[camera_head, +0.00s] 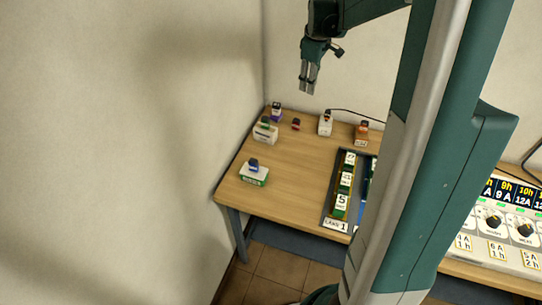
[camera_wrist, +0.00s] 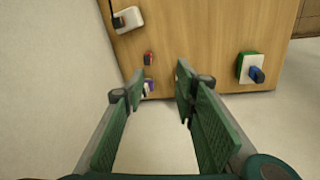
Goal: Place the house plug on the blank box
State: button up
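Several small boxes with plug-like pieces on top stand on the wooden table, and I cannot tell which piece is the house plug or which box is blank. A blue piece (camera_head: 254,163) sits on a white-and-green box (camera_head: 253,177); the blue piece (camera_wrist: 257,74) and box (camera_wrist: 246,66) also show in the wrist view. A green piece (camera_head: 266,121) sits on a white box (camera_head: 264,136). A small red piece (camera_head: 295,124) stands by itself. My gripper (camera_head: 308,92) is open and empty, high above the table's back; its fingers (camera_wrist: 160,80) are apart in the wrist view.
A purple box (camera_head: 277,117), a white box with a dark plug and cord (camera_head: 325,128) and an orange box (camera_head: 361,137) stand along the back. A tray of labelled blocks (camera_head: 327,222) lies right of clear wood. My arm hides the table's right part. Walls rise left and behind.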

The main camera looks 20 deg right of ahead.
jog(key=s+a+r+m+t, duration=0.1)
jog(key=s+a+r, duration=0.4)
jog(key=a, duration=0.4)
jog(key=s+a+r+m+t, duration=0.1)
jog(key=s+a+r+m, duration=0.15)
jog(key=s+a, duration=0.5)
jog(key=s+a+f+m+t, duration=0.3)
jog(key=s+a, duration=1.2)
jog(key=s, duration=0.3)
jog(key=shift+s+f+t+y, duration=0.2)
jog(key=shift+s+t+y, duration=0.1)
jog(key=shift+s+y, duration=0.1)
jog(key=shift+f, duration=0.15)
notch_tip(320, 180, down, 9)
jog(key=b, duration=0.9)
jog(key=shift+b, duration=0.3)
jog(key=shift+f, duration=0.1)
